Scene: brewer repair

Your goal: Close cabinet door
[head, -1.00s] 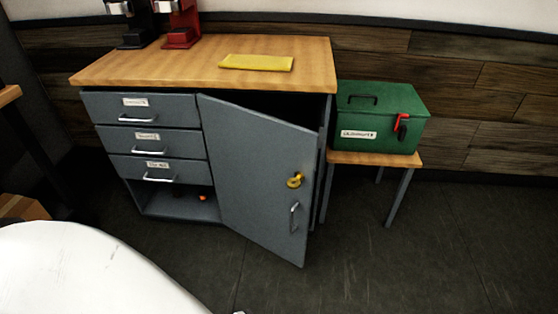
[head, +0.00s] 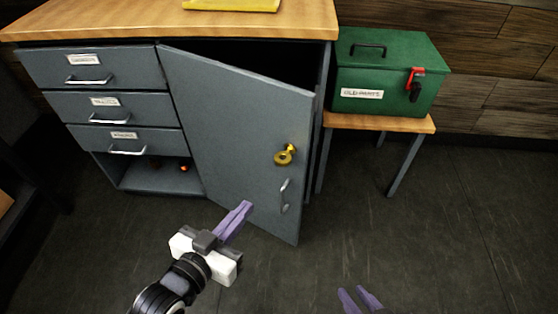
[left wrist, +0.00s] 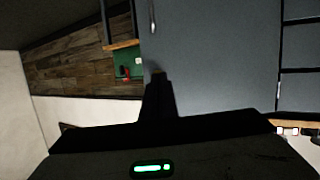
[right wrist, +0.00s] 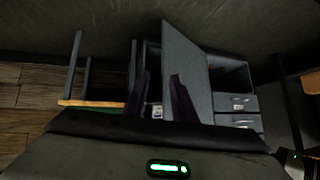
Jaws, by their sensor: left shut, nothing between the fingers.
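The grey cabinet door (head: 235,130) stands partly open, swung outward from the cabinet, with a dark gap along its top. It has a silver handle (head: 284,196) and a yellow lock piece (head: 285,155) near its free edge. The door also shows in the left wrist view (left wrist: 215,50) and the right wrist view (right wrist: 186,65). My left gripper (head: 247,205) is shut and empty, in front of the door's lower part; I cannot tell whether it touches. My right gripper (head: 360,297) is open and empty at the bottom edge, right of the door; its fingers show apart in the right wrist view (right wrist: 162,82).
Three grey drawers (head: 110,108) are shut left of the door, above an open shelf (head: 160,178). A green box (head: 385,75) stands on a small wooden table (head: 415,124) to the right. A yellow cloth (head: 230,4) lies on the wooden top. The dark floor (head: 440,230) in front is clear.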

